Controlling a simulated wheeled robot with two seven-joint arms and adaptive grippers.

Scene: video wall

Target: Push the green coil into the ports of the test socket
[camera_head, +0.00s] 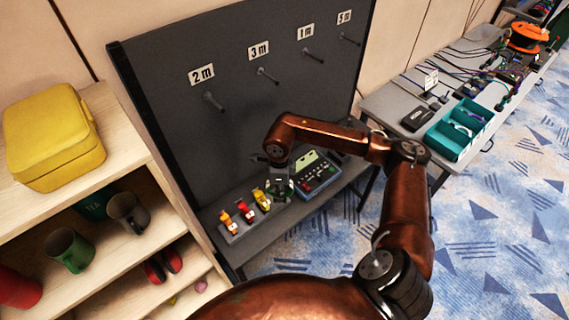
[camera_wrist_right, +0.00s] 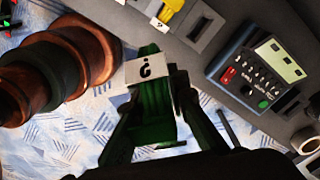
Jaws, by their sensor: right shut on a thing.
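A green coil (camera_wrist_right: 152,98) with a white question-mark tag sits between the fingers of my right gripper (camera_wrist_right: 150,95), which is shut on it. In the head view the coil (camera_head: 283,187) is small and dark under my right gripper (camera_head: 281,178), above the shelf edge of the grey board. A blue-grey tester (camera_wrist_right: 262,75) with a screen and buttons lies to the right of the coil in the wrist view; it also shows in the head view (camera_head: 317,174). I cannot clearly make out the socket's ports. My left gripper is not in view.
Orange (camera_head: 226,219), red (camera_head: 245,210) and yellow (camera_head: 261,199) pieces stand in a grey holder left of the coil. Several labelled pegs stick out of the board (camera_head: 230,120) behind. A wooden shelf (camera_head: 125,155) stands left; a cable table (camera_head: 385,105) stands right.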

